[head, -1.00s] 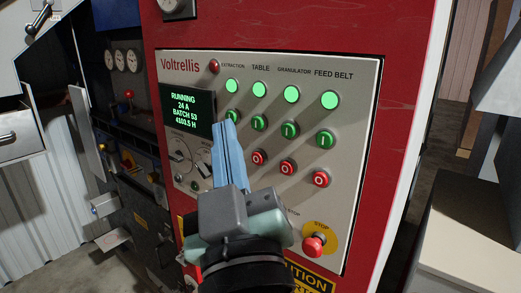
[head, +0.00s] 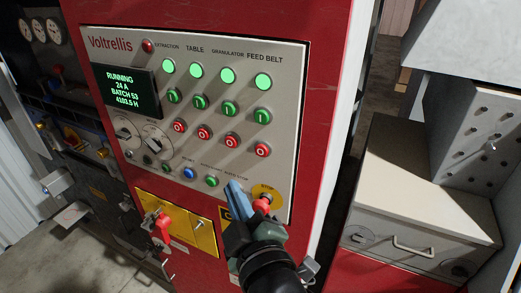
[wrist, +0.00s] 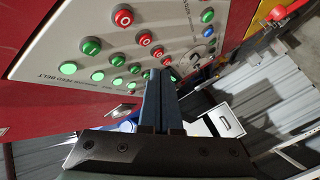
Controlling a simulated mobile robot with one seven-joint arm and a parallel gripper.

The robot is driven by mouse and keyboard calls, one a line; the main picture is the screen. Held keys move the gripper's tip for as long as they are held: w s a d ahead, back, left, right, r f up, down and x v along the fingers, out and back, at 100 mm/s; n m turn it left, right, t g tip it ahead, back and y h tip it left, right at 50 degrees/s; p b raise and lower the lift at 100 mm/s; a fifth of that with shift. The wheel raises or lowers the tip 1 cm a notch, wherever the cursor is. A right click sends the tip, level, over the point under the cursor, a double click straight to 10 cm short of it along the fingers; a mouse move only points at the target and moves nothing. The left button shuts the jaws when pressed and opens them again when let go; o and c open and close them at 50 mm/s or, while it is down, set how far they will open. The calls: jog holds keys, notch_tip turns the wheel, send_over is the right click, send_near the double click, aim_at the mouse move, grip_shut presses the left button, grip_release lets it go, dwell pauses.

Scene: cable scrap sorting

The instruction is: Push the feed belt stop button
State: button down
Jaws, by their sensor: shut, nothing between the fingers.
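The feed belt stop button (head: 262,150) is the red round button marked with a white O, at the right end of the red row, under the green feed belt start button (head: 262,115) and the lit feed belt lamp (head: 263,82). In the wrist view it shows at the upper left (wrist: 123,17). My gripper (head: 234,186) is shut and empty, its blue fingers pointing up at the lower part of the panel. In the head view the tips appear below and left of the stop button; their gap to the panel is unclear. In the wrist view the fingers (wrist: 160,78) show at centre.
A red emergency stop knob (head: 263,202) on a yellow disc shows just right of my fingertips. Other red O buttons (head: 204,132) lie left of the feed belt one. The screen (head: 125,90) reads RUNNING. A beige cabinet (head: 420,215) stands to the right.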

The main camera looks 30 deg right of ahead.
aim_at(262, 150)
jog(key=w+d+b, duration=0.1)
jog(key=w+d, duration=0.4)
jog(key=d, duration=0.1)
jog(key=shift+d, duration=0.15)
jog(key=shift+d+b, duration=0.1)
jog(key=shift+b, duration=0.25)
dwell(1.7)
jog(key=shift+w+d, duration=0.2)
jog(key=shift+d, duration=0.05)
jog(key=shift+w+d+b, duration=0.25)
jog(key=shift+d+b, duration=0.1)
jog(key=shift+b, duration=0.1)
dwell(0.8)
jog(key=shift+s+a, duration=0.5)
jog(key=shift+a, duration=0.2)
